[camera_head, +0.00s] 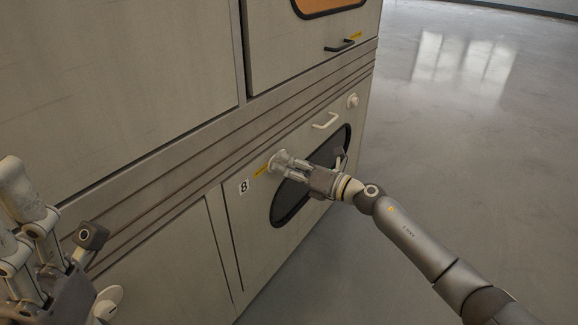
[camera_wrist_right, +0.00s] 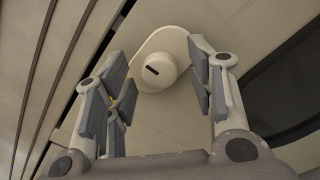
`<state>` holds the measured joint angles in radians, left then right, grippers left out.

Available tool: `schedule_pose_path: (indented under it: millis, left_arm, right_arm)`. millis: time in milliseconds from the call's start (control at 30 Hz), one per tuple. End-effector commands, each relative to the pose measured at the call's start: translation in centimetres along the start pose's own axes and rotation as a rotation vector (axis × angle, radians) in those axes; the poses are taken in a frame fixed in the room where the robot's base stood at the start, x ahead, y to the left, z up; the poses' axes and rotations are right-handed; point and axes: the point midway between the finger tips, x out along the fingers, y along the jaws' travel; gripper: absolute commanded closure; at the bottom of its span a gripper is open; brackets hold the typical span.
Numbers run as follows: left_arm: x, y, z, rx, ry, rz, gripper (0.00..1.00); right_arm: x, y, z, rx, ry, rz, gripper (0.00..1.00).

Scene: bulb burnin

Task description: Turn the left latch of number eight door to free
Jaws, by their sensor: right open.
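The number eight door (camera_head: 240,235) is a pale lower panel with an "8" label (camera_head: 243,186) and a dark oval window. Its left latch (camera_head: 279,158) is a pale knob at the door's upper left, partly hidden by my right gripper (camera_head: 287,165). In the right wrist view, the latch (camera_wrist_right: 158,73) is a round knob with a dark slot on a rounded plate. My right gripper (camera_wrist_right: 158,85) is open, with its fingers on either side of the knob; I see no clear contact. My left gripper (camera_head: 50,235) is at the lower left, away from the door; its opening is unclear.
A white handle (camera_head: 325,121) and the right latch (camera_head: 352,101) are farther along the door's top. A dark handle (camera_head: 340,46) sits on the upper door. The ribbed rail (camera_head: 215,135) runs above door eight. Open grey floor (camera_head: 470,150) lies to the right.

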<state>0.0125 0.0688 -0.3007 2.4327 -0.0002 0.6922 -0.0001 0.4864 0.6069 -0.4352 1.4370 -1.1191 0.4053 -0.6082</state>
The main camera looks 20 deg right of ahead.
Motion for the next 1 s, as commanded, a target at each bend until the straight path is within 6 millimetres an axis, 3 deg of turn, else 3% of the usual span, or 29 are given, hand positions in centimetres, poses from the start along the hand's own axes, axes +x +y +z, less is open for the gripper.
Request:
schedule_pose_path:
  millis: [100,500,1000]
  left_arm:
    - [0.05,0.0,-0.05,0.0,0.002,0.0,0.5]
    - [0.03,-0.04,-0.18,0.0,0.005,-0.003,0.5]
    - [-0.11,-0.27,-0.06,-0.003,-0.026,-0.02,0.5]
  right_arm:
    - [-0.01,0.0,0.0,0.0,0.0,0.0,0.51]
    - [-0.04,-0.01,0.0,0.0,0.0,0.0,1.0]
    - [-0.06,0.1,0.25,0.086,0.0,-0.002,1.0]
